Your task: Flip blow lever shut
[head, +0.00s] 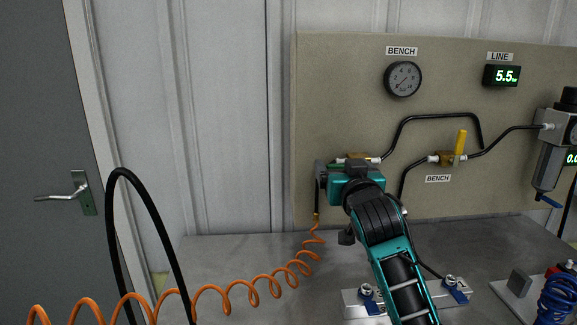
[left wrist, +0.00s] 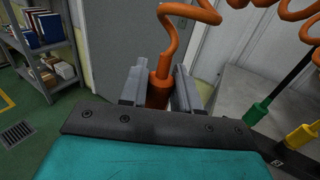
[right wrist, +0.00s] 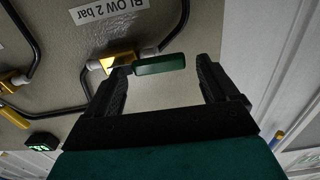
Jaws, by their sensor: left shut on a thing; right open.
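The blow lever is a green handle (right wrist: 160,64) on a brass valve (right wrist: 118,60), under a "BLOW 2 bar" label (right wrist: 108,10) in the right wrist view. The handle lies across that picture, in front of the space between my right gripper's two fingers (right wrist: 162,85), which are apart; I cannot tell whether they touch it. My left gripper (left wrist: 158,92) is shut on the orange coiled hose's end (left wrist: 158,86).
The panel (head: 330,80) carries a gauge (head: 403,79), a line display (head: 502,76) reading 5.5, black pipes and a bench valve with an upright yellow lever (head: 460,142). The orange coil (head: 210,290) and a black hose (head: 112,230) cross the left. A filter unit (head: 550,150) stands right.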

